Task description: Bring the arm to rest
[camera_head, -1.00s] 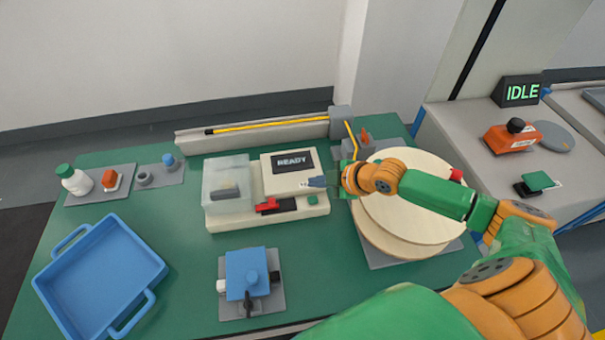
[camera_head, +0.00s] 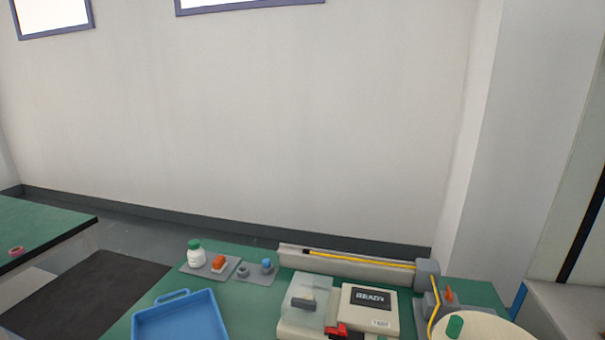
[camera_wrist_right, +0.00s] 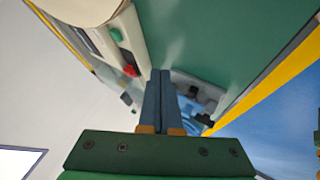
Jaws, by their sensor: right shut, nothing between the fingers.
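My right gripper (camera_wrist_right: 161,73) shows in the right wrist view, with its two blue-grey fingers pressed together and nothing between them. It is apart from the objects on the green table (camera_wrist_right: 212,38). The head view shows neither of my grippers. In the wrist view, the beige machine (camera_wrist_right: 128,35) with a red part and a green button lies up and left of the fingertips. A blue fixture on a grey base (camera_wrist_right: 205,92) lies just right of the fingers, partly hidden by them.
In the head view, a blue tray (camera_head: 182,318), a white bottle with a green cap (camera_head: 195,257), the beige machine (camera_head: 365,325), a long cable channel (camera_head: 345,264) and a pale round disc (camera_head: 480,328) crowd the table. Another green-topped table (camera_head: 40,230) stands left.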

